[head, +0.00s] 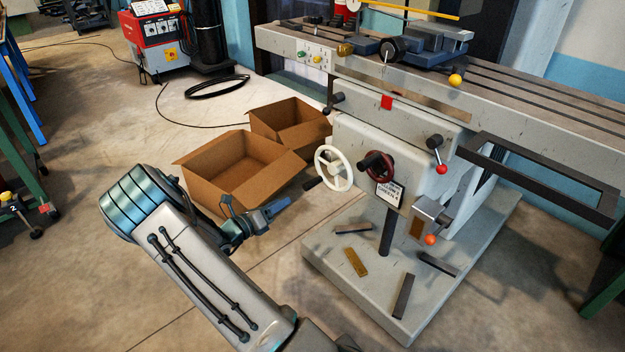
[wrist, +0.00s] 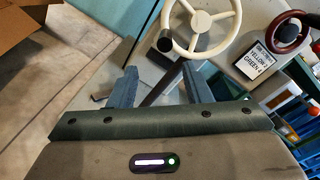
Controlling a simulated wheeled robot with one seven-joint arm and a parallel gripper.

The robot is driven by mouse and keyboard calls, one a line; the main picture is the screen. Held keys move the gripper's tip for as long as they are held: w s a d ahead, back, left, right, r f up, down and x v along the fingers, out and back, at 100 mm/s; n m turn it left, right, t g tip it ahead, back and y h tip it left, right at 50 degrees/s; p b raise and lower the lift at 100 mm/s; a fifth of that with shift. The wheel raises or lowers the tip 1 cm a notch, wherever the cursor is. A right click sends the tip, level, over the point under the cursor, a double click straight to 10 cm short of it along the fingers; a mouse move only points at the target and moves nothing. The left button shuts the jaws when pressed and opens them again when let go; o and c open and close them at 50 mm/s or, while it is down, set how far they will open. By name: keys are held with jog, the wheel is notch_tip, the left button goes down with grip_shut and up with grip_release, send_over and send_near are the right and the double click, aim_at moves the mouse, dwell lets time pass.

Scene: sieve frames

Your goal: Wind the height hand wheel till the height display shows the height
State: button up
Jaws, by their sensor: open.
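A cream three-spoked hand wheel (head: 334,168) with a dark handle is on the front of the grey milling machine (head: 350,130); it also shows at the top of the wrist view (wrist: 201,19). A smaller dark red hand wheel (head: 392,171) sits to its right, also in the wrist view (wrist: 304,31). I cannot tell which is the height wheel. A white label (head: 389,193) below the red wheel partly reads "YELLOW" and "GREEN 4" in the wrist view (wrist: 262,62). My gripper (head: 282,206) is open and empty, left of and below the cream wheel, apart from it. I cannot make out a height display.
Two open cardboard boxes (head: 225,192) stand on the floor behind my gripper. The machine's base plate (head: 330,240) carries several loose bars. Levers with red (head: 442,169) and orange (head: 430,239) knobs stick out to the right of the wheels.

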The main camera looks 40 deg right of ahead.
aim_at(312, 183)
jog(key=d, duration=0.4)
jog(key=d+b, duration=0.1)
jog(key=d, duration=0.4)
jog(key=w+d+b, duration=0.1)
jog(key=d, duration=0.4)
jog(key=shift+w, duration=0.1)
jog(key=shift+r, duration=0.1)
jog(key=shift+a, duration=0.1)
